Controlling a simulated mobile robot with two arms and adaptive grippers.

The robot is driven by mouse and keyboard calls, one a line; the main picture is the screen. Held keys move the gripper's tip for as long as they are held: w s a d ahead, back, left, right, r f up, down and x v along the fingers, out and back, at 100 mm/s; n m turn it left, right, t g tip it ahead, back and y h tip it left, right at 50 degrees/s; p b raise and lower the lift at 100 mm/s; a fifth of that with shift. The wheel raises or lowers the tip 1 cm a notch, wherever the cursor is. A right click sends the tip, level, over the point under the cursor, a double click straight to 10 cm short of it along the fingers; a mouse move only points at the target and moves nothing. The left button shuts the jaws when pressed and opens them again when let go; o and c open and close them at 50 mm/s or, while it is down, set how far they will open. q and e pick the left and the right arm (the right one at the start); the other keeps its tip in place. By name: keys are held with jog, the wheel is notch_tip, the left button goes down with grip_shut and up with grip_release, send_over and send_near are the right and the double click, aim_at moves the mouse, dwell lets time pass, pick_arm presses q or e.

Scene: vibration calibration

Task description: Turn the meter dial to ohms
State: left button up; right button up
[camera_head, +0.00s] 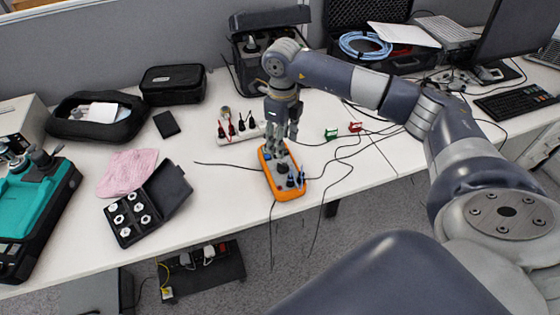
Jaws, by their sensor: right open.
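The meter (285,174) is an orange-edged device with a grey face, lying on the white table near its front edge. Dark and blue plugs (296,180) sit at its near end. My right gripper (280,150) points down over the far part of the meter, its fingers apart and empty as far as I can see. A dark knob, perhaps the dial (282,167), shows just below the fingertips; I cannot tell its setting or whether the fingers touch it. The meter's far end is partly hidden by the gripper. My left gripper is not in view.
Black leads run over the table to green (331,134) and red (355,127) clips. A white strip with plugs (232,130) stands left of the gripper. An open black case (146,204) and a pink cloth (128,172) lie further left. An open black box (262,45) stands behind.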

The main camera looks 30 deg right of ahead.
aim_at(282, 164)
notch_tip(282, 164, down, 9)
jog(key=shift+f+p, duration=0.15)
jog(key=shift+p, duration=0.45)
jog(key=shift+c, duration=0.6)
jog(key=c, duration=0.9)
